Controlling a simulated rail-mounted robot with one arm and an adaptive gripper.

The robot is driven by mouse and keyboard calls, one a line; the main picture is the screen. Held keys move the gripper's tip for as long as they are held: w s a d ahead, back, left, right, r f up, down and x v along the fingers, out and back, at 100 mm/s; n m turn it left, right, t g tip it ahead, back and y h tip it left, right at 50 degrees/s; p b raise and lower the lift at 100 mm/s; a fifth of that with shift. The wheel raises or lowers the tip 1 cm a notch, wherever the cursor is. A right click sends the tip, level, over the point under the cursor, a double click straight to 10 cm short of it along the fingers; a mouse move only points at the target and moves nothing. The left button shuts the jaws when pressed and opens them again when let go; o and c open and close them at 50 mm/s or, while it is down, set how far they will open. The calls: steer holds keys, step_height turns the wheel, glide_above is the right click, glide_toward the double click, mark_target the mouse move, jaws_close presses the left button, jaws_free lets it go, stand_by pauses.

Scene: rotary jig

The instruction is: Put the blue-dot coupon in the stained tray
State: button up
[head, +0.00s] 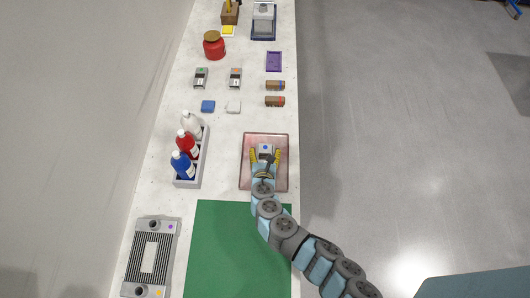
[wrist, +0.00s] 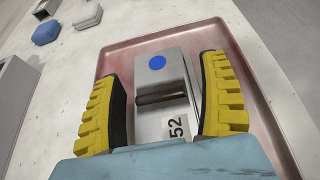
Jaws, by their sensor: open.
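The blue-dot coupon (head: 265,148) is a grey metal block with a blue dot, a dark bar across it and a label reading 52. It also shows in the wrist view (wrist: 155,80), where it appears to lie on the floor of the stained tray. The stained tray (head: 247,141) is shallow and pinkish with reddish stains; it also shows in the wrist view (wrist: 262,110). My gripper (head: 266,153) is over the tray with its yellow fingers open, one on each side of the coupon. A gap shows beside the coupon in the wrist view.
A green mat (head: 235,250) lies in front of the tray. A bottle rack (head: 189,180) with blue, red and white bottles stands left. Two similar blocks (head: 201,78), (head: 235,78) and a purple tray (head: 274,62) are farther back. Bare bench lies between rack and tray.

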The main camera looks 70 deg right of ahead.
steer(key=shift+r, duration=0.2)
steer(key=shift+v, duration=5.95)
